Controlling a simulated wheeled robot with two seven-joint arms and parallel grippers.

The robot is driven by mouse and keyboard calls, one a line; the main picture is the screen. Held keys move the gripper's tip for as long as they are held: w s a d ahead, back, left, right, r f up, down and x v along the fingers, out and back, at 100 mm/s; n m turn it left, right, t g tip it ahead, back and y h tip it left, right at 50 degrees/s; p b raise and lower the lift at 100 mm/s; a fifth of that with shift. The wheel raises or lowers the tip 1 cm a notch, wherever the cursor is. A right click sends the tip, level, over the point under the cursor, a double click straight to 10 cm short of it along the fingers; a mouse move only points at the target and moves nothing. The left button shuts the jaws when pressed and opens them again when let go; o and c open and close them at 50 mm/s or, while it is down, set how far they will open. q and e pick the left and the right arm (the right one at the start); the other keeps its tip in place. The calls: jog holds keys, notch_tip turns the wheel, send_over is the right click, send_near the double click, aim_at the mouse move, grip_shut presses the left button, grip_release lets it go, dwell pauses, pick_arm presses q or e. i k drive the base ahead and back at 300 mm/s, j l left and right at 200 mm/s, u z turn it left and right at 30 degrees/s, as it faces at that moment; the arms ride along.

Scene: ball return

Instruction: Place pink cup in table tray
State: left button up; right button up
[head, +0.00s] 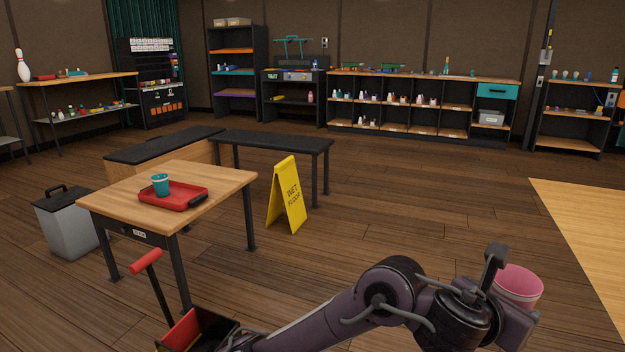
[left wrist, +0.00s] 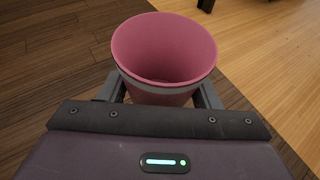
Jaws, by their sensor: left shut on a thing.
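A pink cup (head: 519,284) is at the lower right of the head view, at the end of my left arm. My left gripper (left wrist: 160,96) is shut on the pink cup, which also shows in the left wrist view (left wrist: 163,50). The cup's open mouth faces up and it looks empty. In the head view the gripper's fingers are mostly hidden behind the wrist and cup. The red tray (head: 175,198) lies on a wooden table (head: 130,205) at the left, well apart from the cup. A teal cup (head: 160,185) stands upright in the tray. My right gripper is not in view.
A yellow wet floor sign (head: 286,194) stands right of the table, near a dark bench (head: 275,143). A grey bin (head: 67,225) stands left of the table. A red-handled dustpan (head: 192,328) is at the bottom. Open floor lies in the middle.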

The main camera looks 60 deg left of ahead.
aim_at(180, 198)
jog(key=i+j+u, duration=0.3)
jog(key=i+u, duration=0.7)
jog(key=i, duration=0.25)
jog(key=i+l+u, duration=0.25)
jog(key=i+u, duration=0.2)
jog(key=i, duration=0.15)
jog(key=i+j+u, duration=0.2)
jog(key=i+u, duration=0.25)
jog(key=i+j+u, duration=0.15)
jog(key=i+u, duration=0.15)
jog(key=u, duration=0.2)
jog(key=i+u, duration=0.45)
jog(key=i+l+u, duration=0.25)
jog(key=u, duration=0.2)
jog(key=i+u, duration=0.3)
jog(key=i, duration=0.45)
